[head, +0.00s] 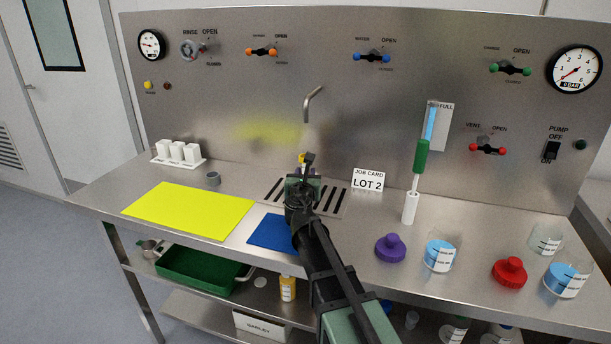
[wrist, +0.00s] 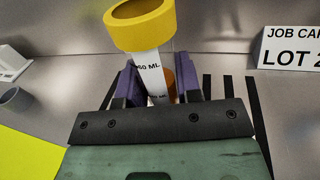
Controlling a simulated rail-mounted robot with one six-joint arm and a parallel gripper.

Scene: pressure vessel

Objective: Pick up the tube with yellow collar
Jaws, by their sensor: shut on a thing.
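The tube with yellow collar (wrist: 148,62) is between the purple-padded fingers of my gripper (wrist: 156,88) in the wrist view. It has a yellow ring on top and a white body with "60 ML" print, and it leans slightly. My gripper is shut on the body below the collar. An orange patch shows low behind the tube.
A job card (head: 368,180) reading "LOT 2" stands right of the drain grille (head: 330,203). A yellow mat (head: 188,209), blue mat (head: 271,233) and small grey cup (head: 213,178) lie left. A spout (head: 313,103) projects above. Purple stopper (head: 390,248) and beakers (head: 439,255) stand right.

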